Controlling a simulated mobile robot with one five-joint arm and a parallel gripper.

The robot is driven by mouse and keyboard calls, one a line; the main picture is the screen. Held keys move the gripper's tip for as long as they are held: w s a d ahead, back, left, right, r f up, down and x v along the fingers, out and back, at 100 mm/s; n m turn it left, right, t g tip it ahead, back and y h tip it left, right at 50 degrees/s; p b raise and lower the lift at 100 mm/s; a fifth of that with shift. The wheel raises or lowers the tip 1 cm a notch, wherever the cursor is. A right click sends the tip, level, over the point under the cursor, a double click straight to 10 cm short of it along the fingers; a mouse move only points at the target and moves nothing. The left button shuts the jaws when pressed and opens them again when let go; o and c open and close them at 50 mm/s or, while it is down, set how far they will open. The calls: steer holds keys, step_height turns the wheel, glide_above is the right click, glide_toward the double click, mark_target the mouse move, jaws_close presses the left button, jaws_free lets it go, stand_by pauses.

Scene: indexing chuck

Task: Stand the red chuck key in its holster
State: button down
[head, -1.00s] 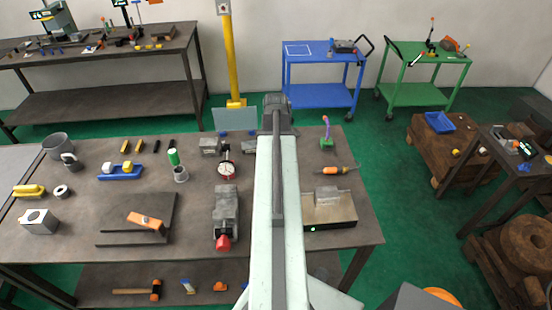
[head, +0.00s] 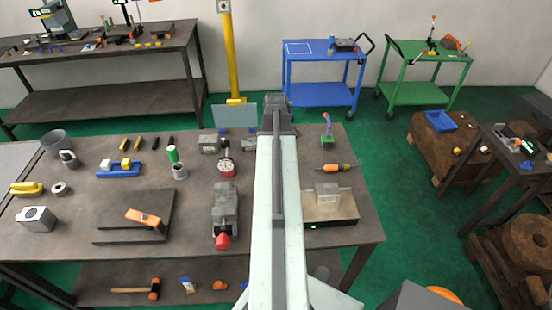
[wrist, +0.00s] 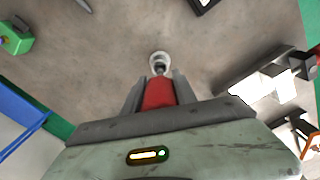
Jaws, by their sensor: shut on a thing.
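My gripper (wrist: 158,92) is shut on the red chuck key (wrist: 158,95) in the wrist view. Its red part sits between the two grey fingers, with a dark shaft reaching away from them. A small round pale grey piece (wrist: 160,57) shows at the shaft's far end, over the brown-grey tabletop. I cannot tell whether this is the holster or part of the key, nor whether the tip is inside anything. In the head view my arm hides the gripper and the key.
The workbench (head: 60,225) is crowded left of my arm, with a grey vise (head: 225,205) and a dial gauge (head: 226,168). Grey metal pieces (wrist: 270,80) lie right of my gripper in the wrist view.

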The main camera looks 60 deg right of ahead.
steer(key=shift+f+b, duration=2.05)
steer(key=shift+f, duration=0.15)
steer(key=c, duration=0.9)
jaws_free()
steer(key=shift+r, duration=0.1)
step_height(320, 180, up, 8)
steer(key=p, duration=0.8)
